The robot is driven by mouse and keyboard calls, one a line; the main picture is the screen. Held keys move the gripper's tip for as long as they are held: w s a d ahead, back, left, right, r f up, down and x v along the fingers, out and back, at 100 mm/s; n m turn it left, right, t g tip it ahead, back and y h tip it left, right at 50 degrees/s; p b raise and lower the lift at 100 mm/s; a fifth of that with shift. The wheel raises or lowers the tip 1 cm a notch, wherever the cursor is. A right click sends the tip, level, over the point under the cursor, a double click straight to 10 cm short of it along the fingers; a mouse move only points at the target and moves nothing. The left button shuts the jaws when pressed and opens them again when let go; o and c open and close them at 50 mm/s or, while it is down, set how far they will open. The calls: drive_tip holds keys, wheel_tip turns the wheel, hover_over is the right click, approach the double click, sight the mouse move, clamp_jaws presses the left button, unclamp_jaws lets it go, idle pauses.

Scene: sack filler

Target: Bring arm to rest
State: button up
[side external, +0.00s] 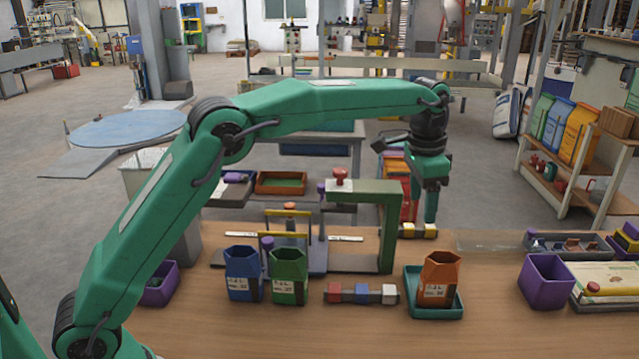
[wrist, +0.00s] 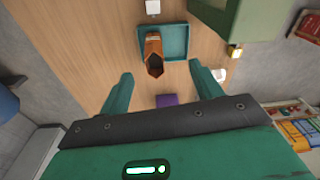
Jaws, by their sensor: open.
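My arm is raised over the wooden bench (side external: 480,325). My gripper (side external: 430,218) points down near the bench's back edge, right of the green frame (side external: 388,235). In the wrist view, its two fingers (wrist: 161,70) are spread apart with nothing held between them. The orange sack (side external: 439,278) stands open-topped in the teal tray (side external: 416,309), in front of my gripper and apart from it. The wrist view also shows the sack (wrist: 153,50) and tray (wrist: 181,42) beyond the fingertips.
A blue sack (side external: 243,275) and a green sack (side external: 288,278) stand left of a row of small blocks (side external: 361,293). A purple bin (side external: 545,283) is at the right, another (side external: 160,284) at the left. A small yellow-and-white piece (side external: 418,230) lies by the fingertips.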

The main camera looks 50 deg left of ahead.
drive_tip(key=s+a+r+n+t, duration=0.1)
drive_tip(key=s+a+r, duration=0.2)
drive_tip(key=s, duration=0.2)
drive_tip(key=s+a+r+n+t, duration=0.1)
drive_tip(key=s+a+r, duration=0.15)
drive_tip(key=s, duration=0.35)
drive_tip(key=s+a+r+n, duration=0.2)
drive_tip(key=s+a, duration=0.2)
drive_tip(key=s, duration=0.1)
drive_tip(key=s+a+f+n+t, duration=0.1)
drive_tip(key=s+a+f, duration=0.1)
drive_tip(key=s, duration=0.7)
drive_tip(key=s+a+f+n+t, duration=0.1)
drive_tip(key=s+a+f+n, duration=0.1)
drive_tip(key=s+f, duration=0.3)
drive_tip(key=shift+s+a+f+t, duration=0.3)
drive_tip(key=shift+s+a, duration=0.4)
drive_tip(key=shift+s, duration=1.65)
